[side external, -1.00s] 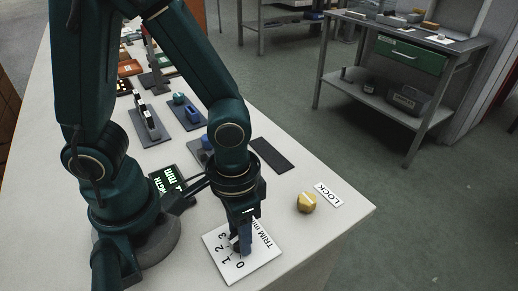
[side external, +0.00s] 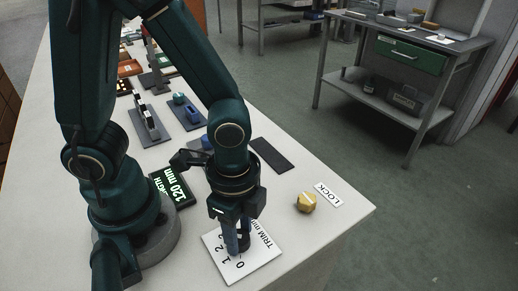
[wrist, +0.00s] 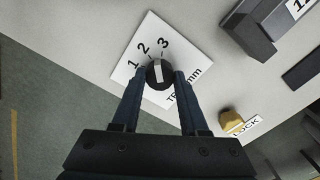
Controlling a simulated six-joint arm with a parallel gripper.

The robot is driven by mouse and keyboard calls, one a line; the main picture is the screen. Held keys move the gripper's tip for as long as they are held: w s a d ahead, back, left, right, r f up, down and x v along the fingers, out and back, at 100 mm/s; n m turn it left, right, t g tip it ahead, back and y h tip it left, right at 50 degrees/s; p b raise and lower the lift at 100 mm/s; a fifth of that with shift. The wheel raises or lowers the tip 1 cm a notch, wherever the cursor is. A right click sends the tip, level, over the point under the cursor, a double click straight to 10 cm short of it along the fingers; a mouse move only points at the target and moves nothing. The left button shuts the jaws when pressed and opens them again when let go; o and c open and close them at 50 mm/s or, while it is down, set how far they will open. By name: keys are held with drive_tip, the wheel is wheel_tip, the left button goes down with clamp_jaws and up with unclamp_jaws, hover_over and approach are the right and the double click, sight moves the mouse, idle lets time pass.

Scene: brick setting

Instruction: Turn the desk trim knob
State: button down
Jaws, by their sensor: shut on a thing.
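The trim knob (wrist: 158,74) is black with a white pointer bar, standing on a white plate marked 0, 1, 2, 3 and "TRIM mm" (side external: 262,262). In the wrist view its pointer lies between my fingertips, and the 1, 2 and 3 show beyond it. My gripper (side external: 238,247) points down over the plate and is shut on the knob, one finger on each side; it also shows in the wrist view (wrist: 160,80). In the side view the fingers hide most of the knob. A display (side external: 172,188) behind the plate reads 120 mm.
A yellow knob (side external: 306,203) with a LOCK label (side external: 328,194) sits to the right of the plate. A dark flat strip (side external: 271,155) lies behind. Several fixtures stand farther back along the bench. The bench edge is close to the plate's right and front.

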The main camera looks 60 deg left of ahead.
sight(240, 236)
drive_tip(key=shift+m, duration=1.5)
drive_tip(key=shift+c, duration=2.1)
unclamp_jaws()
drive_tip(key=shift+r, duration=0.1)
drive_tip(key=shift+r, duration=2.5)
